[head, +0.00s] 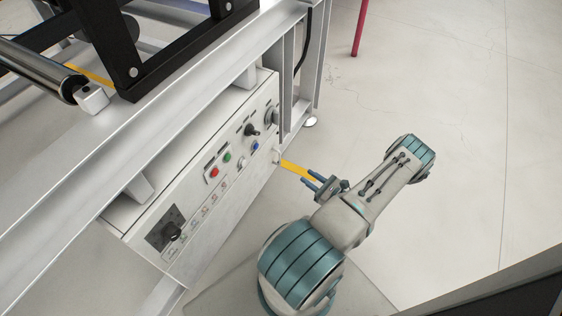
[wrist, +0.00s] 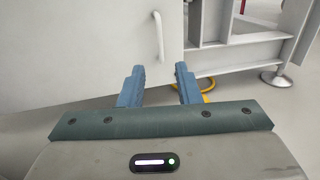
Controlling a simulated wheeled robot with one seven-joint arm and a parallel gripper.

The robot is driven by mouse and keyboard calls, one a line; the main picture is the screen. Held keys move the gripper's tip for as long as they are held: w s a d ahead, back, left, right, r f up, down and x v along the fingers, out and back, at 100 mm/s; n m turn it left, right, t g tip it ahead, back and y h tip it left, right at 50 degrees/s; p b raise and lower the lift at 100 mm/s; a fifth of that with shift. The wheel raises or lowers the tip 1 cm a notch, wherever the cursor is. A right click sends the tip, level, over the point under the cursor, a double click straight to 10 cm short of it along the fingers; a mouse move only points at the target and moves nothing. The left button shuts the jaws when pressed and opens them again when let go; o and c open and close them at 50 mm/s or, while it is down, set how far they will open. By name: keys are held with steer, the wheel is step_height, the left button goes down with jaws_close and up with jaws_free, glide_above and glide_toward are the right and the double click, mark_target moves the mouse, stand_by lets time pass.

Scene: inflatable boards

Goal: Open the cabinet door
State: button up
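The cabinet is a white box with a control panel (head: 205,200) under the machine frame in the head view. In the wrist view its plain white door (wrist: 85,45) fills the upper left, with a white curved handle (wrist: 158,37) near its right edge. The door looks closed. My gripper (head: 316,181) is right of the cabinet in the head view. In the wrist view its two blue fingers (wrist: 160,85) are spread apart with nothing between them. The handle is beyond the fingertips, roughly in line with the gap, and does not appear to be touched.
A silver machine frame (head: 150,95) stands over the cabinet, with a levelling foot (wrist: 277,79) at right. A yellow floor item (head: 297,171) lies near my gripper. A red post (head: 360,28) stands at the back. The pale floor (head: 465,150) at right is clear.

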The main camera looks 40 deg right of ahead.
steer(key=w+a+b, duration=0.2)
steer(key=w+b, duration=0.1)
steer(key=w, duration=1)
steer(key=shift+w+a, duration=0.15)
steer(key=shift+a, duration=0.15)
jaws_close()
